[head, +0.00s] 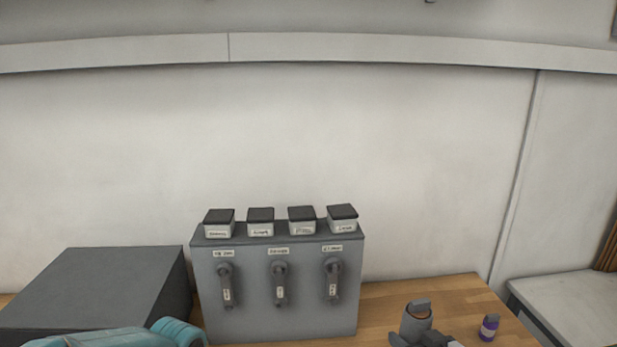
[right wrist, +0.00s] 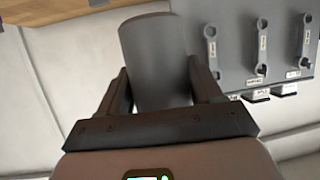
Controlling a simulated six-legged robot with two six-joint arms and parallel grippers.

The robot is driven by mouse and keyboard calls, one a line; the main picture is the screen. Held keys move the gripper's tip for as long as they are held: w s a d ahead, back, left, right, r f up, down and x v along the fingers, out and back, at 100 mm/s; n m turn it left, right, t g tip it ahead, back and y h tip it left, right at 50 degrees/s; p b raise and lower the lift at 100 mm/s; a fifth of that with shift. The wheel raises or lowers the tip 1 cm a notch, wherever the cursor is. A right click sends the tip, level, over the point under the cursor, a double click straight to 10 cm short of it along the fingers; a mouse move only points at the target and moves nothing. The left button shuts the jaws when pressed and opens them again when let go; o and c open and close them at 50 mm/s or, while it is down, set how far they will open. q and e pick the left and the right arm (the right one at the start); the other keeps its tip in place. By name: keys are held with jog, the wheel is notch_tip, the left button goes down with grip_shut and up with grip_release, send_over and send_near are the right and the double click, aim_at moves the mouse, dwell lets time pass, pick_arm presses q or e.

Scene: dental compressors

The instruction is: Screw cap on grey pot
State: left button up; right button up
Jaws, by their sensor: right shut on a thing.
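My right gripper (head: 418,338) is at the bottom right of the head view, over the wooden table. It is shut on a grey cylinder, which I take to be the grey pot (head: 413,326). In the right wrist view, the pot (right wrist: 155,55) is between the two dark fingers of the gripper (right wrist: 158,88). A small dark grey block (head: 421,304) shows at the pot's upper end in the head view; I cannot tell whether it is a cap or a gripper part. My left gripper is out of view.
A grey panel box (head: 300,325) with three handles stands left of the pot, several dark-lidded jars on top. A small purple bottle (head: 489,329) stands to the right. A dark grey box (head: 95,290) is at the left. The wooden table (head: 385,297) has bare room between panel and pot.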

jog(key=s+a+f, duration=0.2)
jog(key=a+f, duration=0.1)
jog(key=a, duration=0.3)
jog(key=d+h, duration=0.1)
jog(key=s+d+f+m, duration=0.1)
jog(key=s+d+f+m+h, duration=0.1)
jog(key=d, duration=0.1)
jog(key=shift+s+h, duration=0.1)
jog(key=shift+h, duration=0.2)
jog(key=shift+a, duration=0.15)
jog(key=s+a+r, duration=0.1)
jog(key=a+r, duration=0.1)
jog(key=a, duration=0.7)
jog(key=s+a+r, duration=0.2)
jog(key=a+r, duration=0.1)
jog(key=a, duration=0.7)
jog(key=shift+s+a, duration=0.15)
